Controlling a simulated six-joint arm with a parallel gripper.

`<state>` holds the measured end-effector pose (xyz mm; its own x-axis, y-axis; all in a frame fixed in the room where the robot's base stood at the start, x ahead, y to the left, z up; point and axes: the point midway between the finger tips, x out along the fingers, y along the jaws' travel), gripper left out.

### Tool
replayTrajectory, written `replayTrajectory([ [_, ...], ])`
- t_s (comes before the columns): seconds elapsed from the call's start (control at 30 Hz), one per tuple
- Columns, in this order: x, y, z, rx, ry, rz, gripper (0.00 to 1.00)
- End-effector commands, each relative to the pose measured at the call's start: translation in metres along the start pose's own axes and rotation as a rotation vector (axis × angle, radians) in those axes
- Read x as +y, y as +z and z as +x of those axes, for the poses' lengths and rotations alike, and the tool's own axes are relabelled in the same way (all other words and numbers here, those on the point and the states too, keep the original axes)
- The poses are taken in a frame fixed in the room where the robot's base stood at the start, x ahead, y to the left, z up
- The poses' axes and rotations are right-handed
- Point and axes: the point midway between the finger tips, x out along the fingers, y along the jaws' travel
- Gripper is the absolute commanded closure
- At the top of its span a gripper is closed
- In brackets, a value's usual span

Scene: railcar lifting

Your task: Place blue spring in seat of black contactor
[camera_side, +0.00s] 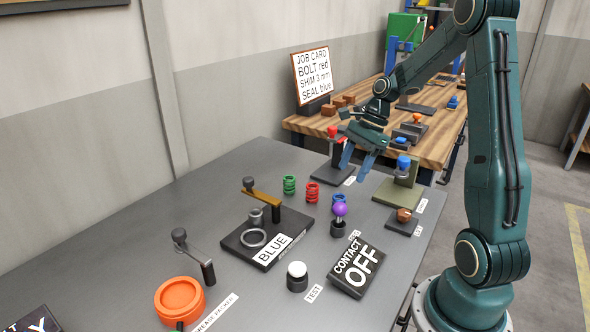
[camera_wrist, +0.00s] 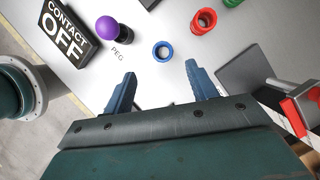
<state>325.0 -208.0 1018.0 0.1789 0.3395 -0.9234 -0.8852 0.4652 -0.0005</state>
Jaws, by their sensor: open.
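The blue spring (camera_side: 340,196) stands on the grey table, partly hidden behind the purple-knobbed peg in the side view. In the wrist view the blue spring (camera_wrist: 155,53) shows from above as a ring, just beyond the fingertips. The black contactor (camera_side: 291,222) is the dark base labelled BLUE, with a pale ring-shaped seat (camera_side: 243,240), a grey post and an orange-brown lever arm. The seat holds no spring. My gripper (camera_side: 357,160) is open and empty above the back of the table; its two blue fingers (camera_wrist: 160,74) are apart in the wrist view.
Red (camera_side: 312,192) and green (camera_side: 289,185) springs stand left of the blue one. The purple-knobbed peg (camera_side: 340,211) is close in front. A red-handled lever stand (camera_side: 333,132) is by my gripper. A CONTACT OFF sign (camera_side: 357,268) and white button (camera_side: 297,270) stand nearer.

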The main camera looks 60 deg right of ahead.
Motion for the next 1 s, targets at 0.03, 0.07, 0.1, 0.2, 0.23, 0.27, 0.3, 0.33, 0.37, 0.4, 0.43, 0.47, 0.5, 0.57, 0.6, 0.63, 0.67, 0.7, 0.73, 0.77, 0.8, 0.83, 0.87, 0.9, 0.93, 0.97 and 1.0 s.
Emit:
replayTrajectory([
  [0.03, 0.001, 0.001, 0.010, -0.002, 0.006, 0.001, 0.43],
  [0.07, 0.001, 0.001, 0.014, -0.002, 0.005, 0.000, 0.43],
  [0.1, 0.001, 0.000, 0.020, 0.000, 0.005, -0.001, 0.43],
  [0.2, 0.000, 0.000, 0.033, -0.001, 0.004, 0.000, 0.43],
  [0.23, 0.000, 0.000, 0.036, -0.001, 0.004, 0.000, 0.43],
  [0.27, 0.000, 0.000, 0.039, 0.000, 0.004, 0.000, 0.43],
  [0.3, 0.000, 0.000, 0.042, 0.000, 0.003, 0.000, 0.43],
  [0.33, 0.000, 0.000, 0.044, 0.000, 0.003, 0.000, 0.43],
  [0.37, 0.001, 0.000, 0.046, 0.001, 0.003, 0.000, 0.43],
  [0.4, 0.001, 0.000, 0.047, 0.001, 0.003, -0.001, 0.43],
  [0.43, 0.001, 0.000, 0.048, 0.001, 0.002, -0.001, 0.43],
  [0.47, 0.000, 0.000, 0.049, 0.001, 0.002, -0.001, 0.43],
  [0.5, 0.000, 0.000, 0.049, 0.001, 0.001, -0.001, 0.43],
  [0.57, 0.000, 0.000, 0.049, 0.001, 0.001, -0.001, 0.43],
  [0.6, 0.000, 0.000, 0.049, 0.001, 0.001, -0.001, 0.43],
  [0.63, 0.000, 0.000, 0.049, 0.001, 0.001, -0.001, 0.43],
  [0.67, 0.000, 0.000, 0.050, 0.001, 0.001, -0.001, 0.43],
  [0.7, 0.000, -0.001, 0.051, 0.001, 0.001, -0.001, 0.43],
  [0.73, 0.000, -0.001, 0.053, 0.000, 0.002, -0.001, 0.43],
  [0.77, -0.001, -0.001, 0.055, 0.000, 0.002, -0.001, 0.43],
  [0.8, -0.001, -0.001, 0.058, 0.000, 0.003, -0.001, 0.43],
  [0.83, -0.001, -0.001, 0.061, 0.000, 0.004, 0.000, 0.43],
  [0.87, -0.002, -0.002, 0.065, 0.000, 0.004, 0.000, 0.43],
  [0.9, -0.002, -0.002, 0.069, 0.001, 0.004, 0.000, 0.43],
  [0.93, -0.003, -0.002, 0.073, 0.001, 0.004, 0.000, 0.43],
  [0.97, -0.003, -0.003, 0.076, 0.001, 0.004, 0.000, 0.43],
  [1.0, -0.004, -0.003, 0.081, 0.000, 0.004, 0.000, 0.43],
])
